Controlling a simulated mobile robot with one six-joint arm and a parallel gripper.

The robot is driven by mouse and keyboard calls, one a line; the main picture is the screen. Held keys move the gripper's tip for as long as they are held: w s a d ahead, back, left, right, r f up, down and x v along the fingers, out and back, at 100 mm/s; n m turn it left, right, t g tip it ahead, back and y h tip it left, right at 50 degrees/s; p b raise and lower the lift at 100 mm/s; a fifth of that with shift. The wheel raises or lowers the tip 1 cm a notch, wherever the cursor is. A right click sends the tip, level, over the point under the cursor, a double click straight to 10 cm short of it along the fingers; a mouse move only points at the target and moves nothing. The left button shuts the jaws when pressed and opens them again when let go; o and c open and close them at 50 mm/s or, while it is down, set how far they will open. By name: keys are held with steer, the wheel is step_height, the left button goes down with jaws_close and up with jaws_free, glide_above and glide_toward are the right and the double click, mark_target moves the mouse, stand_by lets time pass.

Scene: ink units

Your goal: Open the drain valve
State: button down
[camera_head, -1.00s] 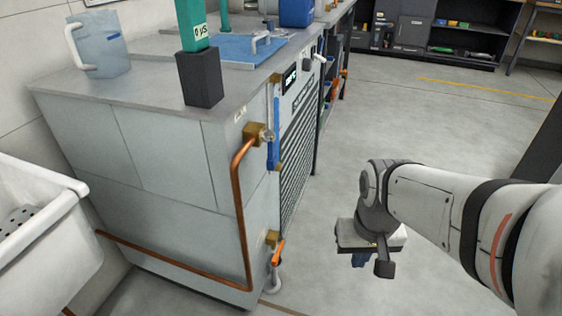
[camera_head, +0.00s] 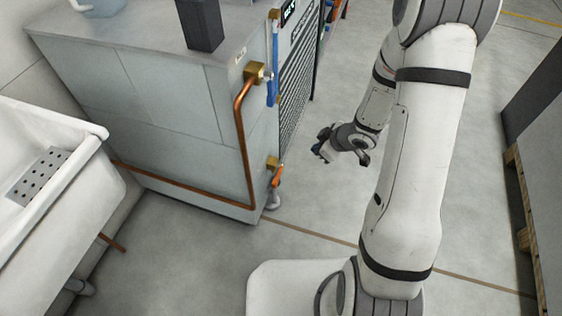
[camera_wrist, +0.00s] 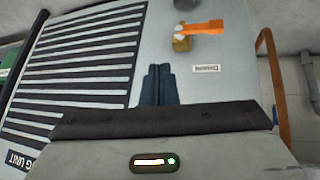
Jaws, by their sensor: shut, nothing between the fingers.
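The drain valve has an orange lever handle (camera_head: 278,176) and a brass body (camera_head: 272,162), low on the cabinet's front edge. In the wrist view its orange handle (camera_wrist: 205,27) extends right from the brass body (camera_wrist: 181,42), near the top of the picture. A small label (camera_wrist: 206,69) sits on the panel beside it; I cannot read it clearly. My gripper (camera_head: 321,146) is to the right of the valve and apart from it, pointing toward the cabinet front. In the wrist view its dark blue fingers (camera_wrist: 159,84) are together and empty.
A grey cabinet (camera_head: 160,95) has a copper pipe (camera_head: 240,150) along its side and a blue-handled valve (camera_head: 272,70) higher up. Its slatted grille (camera_wrist: 80,75) shows in the wrist view. A white sink (camera_head: 50,190) stands left. Floor (camera_head: 300,195) is clear before the cabinet.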

steer(key=s+a+f+n+g+y, duration=0.2)
steer(key=s+a+y, duration=0.1)
steer(key=a, duration=0.1)
steer(key=b, duration=0.7)
glide_toward(278, 176)
steer(key=a+f, duration=0.4)
steer(key=a, duration=0.1)
steer(key=shift+w+f, duration=0.2)
steer(key=shift+w, duration=0.25)
steer(key=shift+a, duration=0.1)
steer(key=shift+p, duration=0.35)
